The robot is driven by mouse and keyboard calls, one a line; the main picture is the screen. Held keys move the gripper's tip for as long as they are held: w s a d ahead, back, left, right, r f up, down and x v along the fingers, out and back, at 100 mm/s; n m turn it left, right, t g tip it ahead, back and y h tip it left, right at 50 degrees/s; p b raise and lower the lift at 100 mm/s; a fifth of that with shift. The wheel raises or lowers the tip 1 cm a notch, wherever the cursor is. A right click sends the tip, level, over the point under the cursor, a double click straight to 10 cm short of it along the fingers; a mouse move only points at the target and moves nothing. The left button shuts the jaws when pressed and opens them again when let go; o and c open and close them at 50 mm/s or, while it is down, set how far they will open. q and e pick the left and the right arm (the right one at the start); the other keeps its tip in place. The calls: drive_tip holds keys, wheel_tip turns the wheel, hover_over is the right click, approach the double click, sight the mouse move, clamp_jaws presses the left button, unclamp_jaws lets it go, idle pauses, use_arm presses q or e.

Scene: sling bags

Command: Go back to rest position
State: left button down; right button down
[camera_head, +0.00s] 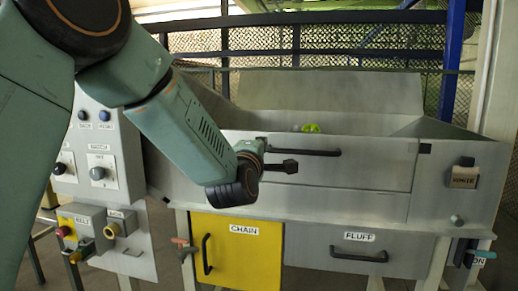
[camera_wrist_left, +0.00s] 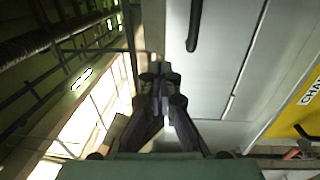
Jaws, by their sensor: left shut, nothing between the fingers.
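My left gripper (camera_head: 290,166) is stretched out in front of the grey metal machine (camera_head: 360,200), just below and left of a black bar handle (camera_head: 305,152) on its front. In the head view it looks close to the handle, but I cannot tell whether they touch. In the left wrist view the gripper (camera_wrist_left: 160,78) has its fingers together with nothing between them, and the handle (camera_wrist_left: 195,25) shows beyond the fingertips, to the right. My right gripper is in neither view.
A control panel (camera_head: 112,130) with knobs and buttons stands at the left. Below the machine's front are the yellow CHAIN door (camera_head: 240,262) and the FLUFF drawer (camera_head: 320,245), both with handles. A bright green thing (camera_head: 311,128) shows in the open top.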

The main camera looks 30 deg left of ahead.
use_arm(q)
drive_tip(key=s+d+f+m+g+h, duration=0.1)
drive_tip(key=s+d+f+m+g, duration=0.3)
drive_tip(key=f, duration=0.6)
drive_tip(key=s+d+f+m+g+h+b, duration=0.1)
drive_tip(key=s+f+m+h, duration=0.1)
drive_tip(key=s+f+m, duration=0.6)
drive_tip(key=s+d+f+m+g+h, duration=0.1)
drive_tip(key=d+f+m+g, duration=0.25)
drive_tip(key=f, duration=0.85)
drive_tip(key=s+d+f+m+g, duration=0.1)
drive_tip(key=s+f+g, duration=0.2)
drive_tip(key=s+f, duration=0.4)
drive_tip(key=s+f+m+g+b, duration=0.1)
drive_tip(key=s+f+m+g, duration=0.1)
drive_tip(key=s+f, duration=0.6)
drive_tip(key=s+d+f+m+g+h, duration=0.1)
drive_tip(key=s+f+g, duration=0.3)
drive_tip(key=s, duration=1.4)
wheel_tip(320, 180, down, 4)
drive_tip(key=shift+d+f+m+g+b, duration=0.25)
drive_tip(key=shift+d+m+g+b, duration=0.1)
drive_tip(key=shift+m, duration=0.3)
